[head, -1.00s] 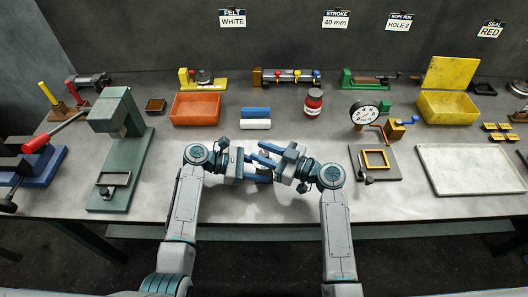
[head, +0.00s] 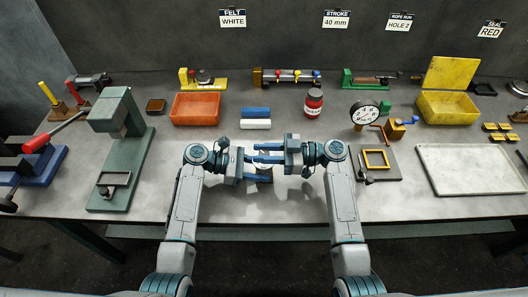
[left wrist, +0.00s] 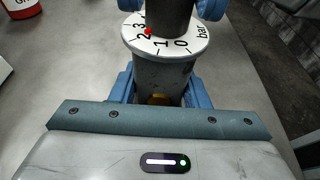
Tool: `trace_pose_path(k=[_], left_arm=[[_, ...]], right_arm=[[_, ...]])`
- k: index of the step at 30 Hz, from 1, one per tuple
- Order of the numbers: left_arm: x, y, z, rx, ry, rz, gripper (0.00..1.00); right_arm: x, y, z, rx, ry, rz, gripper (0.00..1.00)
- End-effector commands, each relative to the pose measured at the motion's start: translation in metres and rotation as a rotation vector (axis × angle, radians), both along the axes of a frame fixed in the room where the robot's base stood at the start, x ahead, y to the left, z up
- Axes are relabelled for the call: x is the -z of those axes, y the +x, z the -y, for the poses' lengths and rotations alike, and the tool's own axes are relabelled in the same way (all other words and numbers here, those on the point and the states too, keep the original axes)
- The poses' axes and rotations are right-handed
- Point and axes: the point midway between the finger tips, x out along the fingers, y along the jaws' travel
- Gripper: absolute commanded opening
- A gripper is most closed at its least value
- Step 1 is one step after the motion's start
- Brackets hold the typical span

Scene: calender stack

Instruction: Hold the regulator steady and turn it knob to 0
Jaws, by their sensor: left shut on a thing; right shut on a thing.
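The regulator shows in the left wrist view as a grey cylindrical body (left wrist: 160,75) with a white dial (left wrist: 167,50) on top, marked 0 to 3 and "bar". A dark knob (left wrist: 170,15) stands above the dial. A red mark (left wrist: 148,31) lies close to the 2. My left gripper (head: 266,169) is shut on the grey body; its blue fingers show on both sides in the wrist view. My right gripper (head: 264,153) is shut on the knob, with blue fingertips at either side of it. In the head view the grippers mostly hide the regulator.
A gauge stand (head: 364,113) and framed plate (head: 376,160) are to the right, a green press (head: 125,160) to the left. The front table edge is clear.

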Motion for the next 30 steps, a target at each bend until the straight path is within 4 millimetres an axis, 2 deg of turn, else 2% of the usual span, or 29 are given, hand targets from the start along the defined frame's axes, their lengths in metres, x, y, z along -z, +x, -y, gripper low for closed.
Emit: trace_pose_path(k=[6, 15, 30], left_arm=[[-0.0005, -0.0002, 0.0006, 0.001, -0.002, 0.001, 0.29], [-0.0004, -0.0003, 0.0007, 0.001, -0.002, 0.001, 0.29], [-0.0004, -0.0005, 0.0008, 0.002, -0.003, 0.0, 0.29]], right_arm=[[0.0, 0.0016, 0.0001, -0.198, -0.002, -0.002, 0.04], [0.0007, 0.0007, -0.0003, -0.406, -0.002, -0.003, 0.04], [0.0018, -0.0004, 0.0006, -0.527, -0.002, -0.005, 0.04]])
